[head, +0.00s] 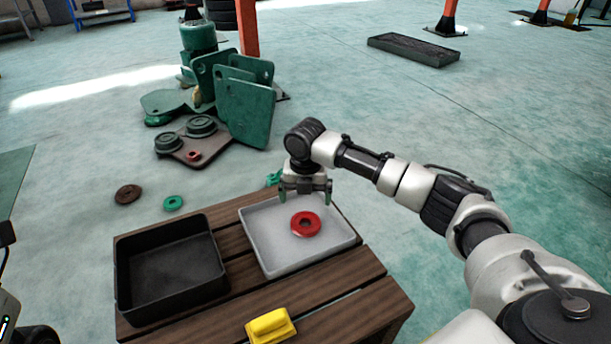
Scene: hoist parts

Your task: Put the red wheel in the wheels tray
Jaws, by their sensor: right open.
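The red wheel (305,223) lies flat in the light grey tray (268,262) on the wooden table. I cannot tell from any label whether this or the black tray is the wheels tray. My right gripper (305,196) is open and points down above the far part of the grey tray, just behind the red wheel in the picture and apart from it. Nothing is between its fingers. My left gripper is not in view.
An empty black tray (170,268) stands left of the grey one on the slatted table (340,283). A yellow block (270,326) lies near the table's front edge. A green ring (173,203) and a brown ring (128,194) lie on the floor, near green hoist parts (245,108).

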